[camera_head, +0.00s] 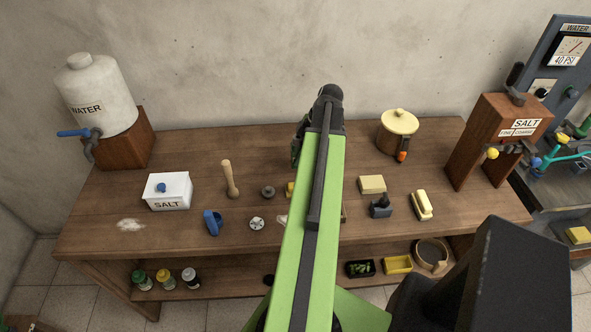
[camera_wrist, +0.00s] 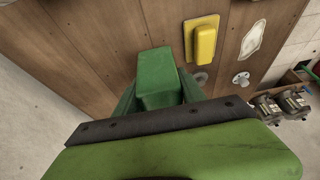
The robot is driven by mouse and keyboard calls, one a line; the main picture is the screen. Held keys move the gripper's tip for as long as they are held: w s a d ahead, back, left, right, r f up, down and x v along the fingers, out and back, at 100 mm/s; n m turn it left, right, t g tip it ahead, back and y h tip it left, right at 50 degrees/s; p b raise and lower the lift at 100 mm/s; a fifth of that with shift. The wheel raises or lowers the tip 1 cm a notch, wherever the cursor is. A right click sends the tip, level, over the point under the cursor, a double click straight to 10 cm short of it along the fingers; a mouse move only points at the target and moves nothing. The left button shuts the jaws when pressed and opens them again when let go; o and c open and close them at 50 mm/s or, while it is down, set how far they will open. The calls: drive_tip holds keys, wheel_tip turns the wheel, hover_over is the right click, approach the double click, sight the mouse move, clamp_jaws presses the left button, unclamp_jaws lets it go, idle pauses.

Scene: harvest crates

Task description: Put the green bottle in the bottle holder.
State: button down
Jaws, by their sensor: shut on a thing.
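My gripper (camera_wrist: 157,92) is shut on a dark green thing, which I take for the green bottle (camera_wrist: 157,72). Only its blocky, flat-ended shape shows in the wrist view, between the two dark green fingers. It is over the brown table (camera_head: 340,138); the gap to the tabletop cannot be judged. In the head view my arm hides the gripper's tips and what they hold. I cannot pick out a bottle holder for certain in either view.
A yellow block (camera_wrist: 204,42) lies near the held thing. The white salt box (camera_head: 168,191) and wooden pestle (camera_head: 230,179) stand left. The lidded pot (camera_head: 397,134) and salt dispenser (camera_head: 497,137) stand right.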

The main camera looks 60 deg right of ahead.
drive_tip(key=shift+w+f, duration=0.25)
drive_tip(key=shift+w, duration=0.25)
wheel_tip(320, 180, down, 4)
drive_tip(key=b, duration=0.4)
drive_tip(key=shift+f, duration=0.15)
drive_tip(key=shift+r, duration=0.2)
drive_tip(key=shift+f, duration=0.1)
drive_tip(key=c, duration=0.7)
unclamp_jaws()
